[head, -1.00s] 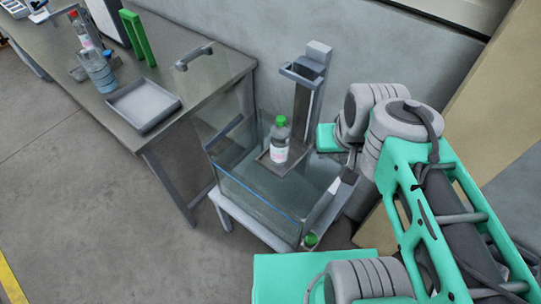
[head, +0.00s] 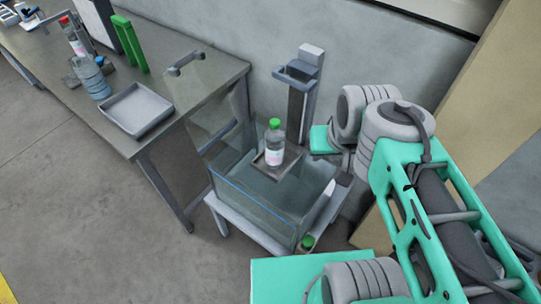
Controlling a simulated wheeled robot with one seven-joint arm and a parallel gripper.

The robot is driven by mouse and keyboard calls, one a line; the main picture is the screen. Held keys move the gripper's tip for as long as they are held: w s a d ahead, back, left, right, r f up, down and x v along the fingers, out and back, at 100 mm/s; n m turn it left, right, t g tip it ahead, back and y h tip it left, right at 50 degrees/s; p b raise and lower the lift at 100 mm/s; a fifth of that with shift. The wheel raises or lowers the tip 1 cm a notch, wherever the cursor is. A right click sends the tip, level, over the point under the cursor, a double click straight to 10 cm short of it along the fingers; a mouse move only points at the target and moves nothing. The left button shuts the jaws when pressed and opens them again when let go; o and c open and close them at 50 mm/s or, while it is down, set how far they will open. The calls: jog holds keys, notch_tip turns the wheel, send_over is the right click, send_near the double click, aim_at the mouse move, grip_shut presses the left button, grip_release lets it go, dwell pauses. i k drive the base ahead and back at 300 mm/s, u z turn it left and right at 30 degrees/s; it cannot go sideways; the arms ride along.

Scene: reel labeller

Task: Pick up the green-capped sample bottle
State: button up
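The green-capped sample bottle (head: 275,145) is clear with a pale label. It stands upright on a small grey platform (head: 290,163) within the upper part of a clear-walled tank (head: 250,205). My arm reaches in from the right, with its wrist beside the tank's right side. My gripper (head: 345,168) appears as a small grey part near the tank's right edge, to the right of the bottle and apart from it. Its fingers are mostly hidden by the wrist and cannot be made out.
A grey post (head: 300,90) rises behind the bottle. The tank sits on a pale stand (head: 245,228). A bench (head: 205,85) at left holds a grey tray (head: 136,110), a blue bottle (head: 90,78) and a green frame (head: 131,45). A small green-topped item (head: 307,242) is low at the tank's front corner.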

aim_at(275, 143)
jog(key=k, duration=1.15)
jog(key=u, duration=0.9)
jog(key=i, duration=1.1)
jog(key=u, duration=0.1)
